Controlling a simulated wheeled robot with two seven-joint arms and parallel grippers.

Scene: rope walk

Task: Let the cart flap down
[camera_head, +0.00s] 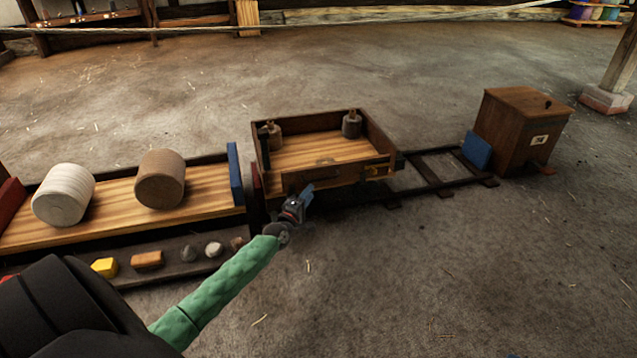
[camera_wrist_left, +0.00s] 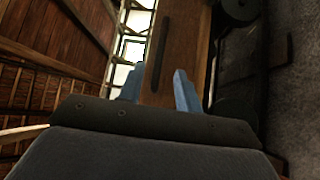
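The wooden cart (camera_head: 325,150) stands on rails in the middle of the head view. Its near side is a board, the flap (camera_head: 290,184), which looks upright. My left gripper (camera_head: 305,197) is low in front of the flap's left part. In the left wrist view its two blue fingers (camera_wrist_left: 158,90) are spread apart, with a wooden board (camera_wrist_left: 172,65) carrying a dark strip beyond and between them. I cannot tell whether they touch it. My right gripper is out of view.
At left, a plank platform (camera_head: 110,200) holds two rolls, with several small blocks below. Rails (camera_head: 440,168) lead right to a wooden box (camera_head: 520,130). The floor in front is clear.

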